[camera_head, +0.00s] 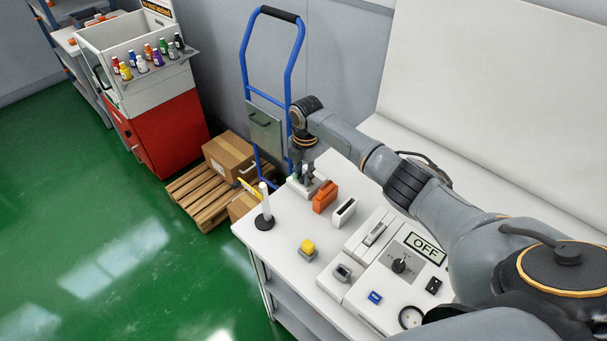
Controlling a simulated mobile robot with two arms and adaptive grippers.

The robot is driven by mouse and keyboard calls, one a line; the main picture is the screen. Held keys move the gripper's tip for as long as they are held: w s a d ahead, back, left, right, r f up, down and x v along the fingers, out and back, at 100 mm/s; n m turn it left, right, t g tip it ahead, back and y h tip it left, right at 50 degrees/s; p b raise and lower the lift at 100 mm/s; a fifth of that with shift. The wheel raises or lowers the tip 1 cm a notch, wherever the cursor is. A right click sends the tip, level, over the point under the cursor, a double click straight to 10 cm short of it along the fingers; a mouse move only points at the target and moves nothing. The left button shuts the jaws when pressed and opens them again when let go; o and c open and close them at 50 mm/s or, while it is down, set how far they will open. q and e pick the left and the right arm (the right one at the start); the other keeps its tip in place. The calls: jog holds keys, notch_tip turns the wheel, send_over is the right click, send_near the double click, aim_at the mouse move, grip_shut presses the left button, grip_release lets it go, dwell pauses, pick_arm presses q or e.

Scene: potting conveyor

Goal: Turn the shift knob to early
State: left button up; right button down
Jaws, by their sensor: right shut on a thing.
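My right gripper (306,171) points down at the far left end of the white bench. It is shut on a small part standing on a pale base (305,188). The fingers hide most of that part, so I cannot tell whether it is the shift knob or where it points. A black rotary knob (399,265) sits on a grey dial plate nearer me, away from the gripper, below a display reading OFF (425,248). The dial's marks are too small to read. My left gripper is out of view.
On the bench (277,263) stand an orange block (325,197), a white slotted block (344,212), a yellow button (308,247) and a white post on a black foot (265,212). A blue hand truck (245,60) and a pallet with boxes (229,152) stand behind.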

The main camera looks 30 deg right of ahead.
aim_at(304, 178)
jog(key=shift+f+n, duration=0.1)
jog(key=shift+n, duration=0.2)
jog(key=c, duration=1.1)
grip_release()
jog(key=shift+c, duration=0.2)
jog(key=shift+r, duration=0.45)
notch_tip(304, 178, up, 11)
jog(key=shift+s, duration=0.2)
